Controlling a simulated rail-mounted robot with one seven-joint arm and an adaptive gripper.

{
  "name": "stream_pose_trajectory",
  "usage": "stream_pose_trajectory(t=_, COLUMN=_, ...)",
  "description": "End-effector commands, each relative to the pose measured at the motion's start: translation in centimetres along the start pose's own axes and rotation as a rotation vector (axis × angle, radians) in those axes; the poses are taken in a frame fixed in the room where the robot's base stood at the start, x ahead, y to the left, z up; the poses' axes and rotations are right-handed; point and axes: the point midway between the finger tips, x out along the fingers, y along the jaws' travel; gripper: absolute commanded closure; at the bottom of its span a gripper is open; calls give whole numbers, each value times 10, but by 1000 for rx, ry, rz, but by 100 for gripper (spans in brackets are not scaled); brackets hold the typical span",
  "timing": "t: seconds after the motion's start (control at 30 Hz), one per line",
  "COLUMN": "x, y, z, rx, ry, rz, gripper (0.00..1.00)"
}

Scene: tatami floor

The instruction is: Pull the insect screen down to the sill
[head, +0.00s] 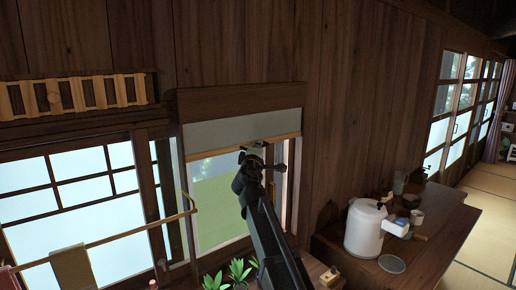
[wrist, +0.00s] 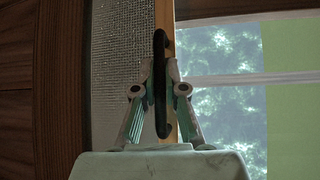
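The insect screen (head: 225,131) is a grey mesh panel at the top of the narrow window, with a light wooden bar (head: 205,154) along its lower edge. The window below the bar is uncovered. My gripper (head: 256,154) is at this bar, right of its middle. In the wrist view the mesh (wrist: 118,50) lies left of the wooden bar (wrist: 164,14), and a dark handle (wrist: 160,115) stands on the bar. My gripper's fingers (wrist: 160,72) close in on both sides of the handle and appear to touch it. The sill is largely hidden by my arm and plants.
A curtain rod (head: 130,236) with a cloth (head: 72,268) crosses the left window. Green plants (head: 238,272) stand below the screen window. A white water container (head: 366,228) and small items stand on the wooden counter (head: 440,240) at right.

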Motion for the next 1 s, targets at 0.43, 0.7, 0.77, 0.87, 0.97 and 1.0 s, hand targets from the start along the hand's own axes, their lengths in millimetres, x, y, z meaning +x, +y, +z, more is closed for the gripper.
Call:
stream_pose_trajectory(t=0.43, x=-4, y=-26, z=4, rx=0, ry=0, rz=-1, gripper=100)
stream_pose_trajectory(t=0.7, x=-12, y=-83, z=12, rx=0, ry=0, rz=-1, gripper=100)
stream_pose_trajectory(t=0.77, x=-14, y=-97, z=14, rx=0, ry=0, rz=-1, gripper=100)
stream_pose_trajectory(t=0.87, x=-17, y=-121, z=17, rx=0, ry=-1, rz=-1, gripper=100)
stream_pose_trajectory(t=0.97, x=-20, y=-144, z=20, rx=0, ry=-1, rz=-1, gripper=100)
stream_pose_trajectory(t=1.0, x=-22, y=-153, z=22, rx=0, ry=-1, rz=-1, gripper=100)
